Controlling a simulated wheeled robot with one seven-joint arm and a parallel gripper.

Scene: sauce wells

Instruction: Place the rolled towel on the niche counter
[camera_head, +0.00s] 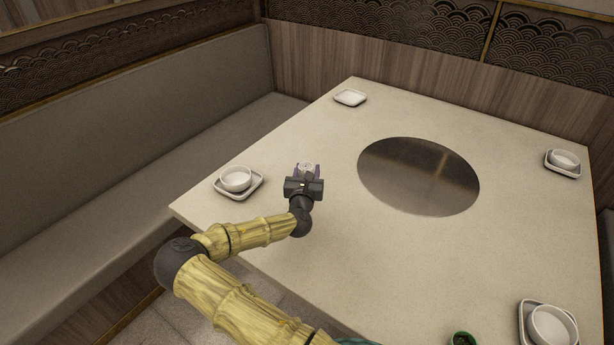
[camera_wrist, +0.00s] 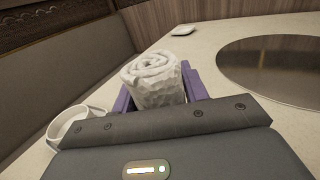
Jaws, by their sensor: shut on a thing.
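The white rolled towel (camera_wrist: 153,82) stands upright between the purple fingers of my gripper (camera_wrist: 158,88) in the wrist view. My gripper is shut on it, with a finger on each side. In the head view my gripper (camera_head: 306,172) is over the left part of the table, and the towel (camera_head: 306,167) shows only as a small white patch between the fingers. I cannot tell whether the towel touches the tabletop. No niche counter is clearly in view.
The pale table (camera_head: 300,262) has a round dark metal plate (camera_head: 418,177) in its middle. White bowls on square dishes stand at the left (camera_head: 236,179), right (camera_head: 565,159) and front right (camera_head: 552,327). An empty dish (camera_head: 350,97) lies at the back. A grey bench (camera_head: 170,170) runs along the left.

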